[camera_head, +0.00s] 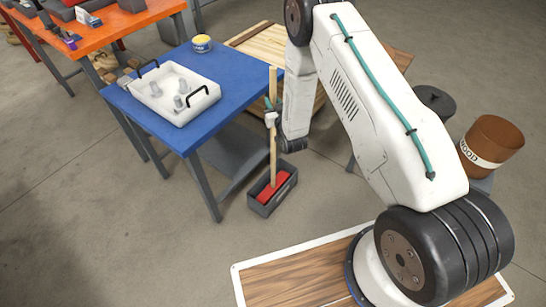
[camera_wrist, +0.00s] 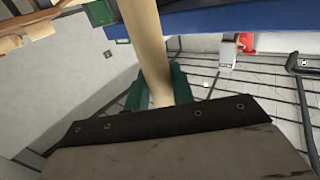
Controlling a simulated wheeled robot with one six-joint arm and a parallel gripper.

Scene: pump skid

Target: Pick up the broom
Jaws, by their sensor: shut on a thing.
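The broom (camera_head: 273,145) stands upright, its long pale wooden handle rising above the edge of the blue table. Its red head (camera_head: 272,186) sits in a dark grey open box (camera_head: 289,190) on the floor. My gripper (camera_head: 271,117) is at the handle, about midway up, beside the blue table. In the wrist view the handle (camera_wrist: 147,45) runs down between the green fingers of my gripper (camera_wrist: 158,92), which are shut on it. The broom head is not seen in the wrist view.
The blue table (camera_head: 232,72) stands close left of the handle, with a white tray (camera_head: 155,105) and a yellow-lidded tin (camera_head: 202,43) on it. Wooden crates stand behind. A brown wood bin (camera_head: 493,140) is at right. Floor in front of the box is clear.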

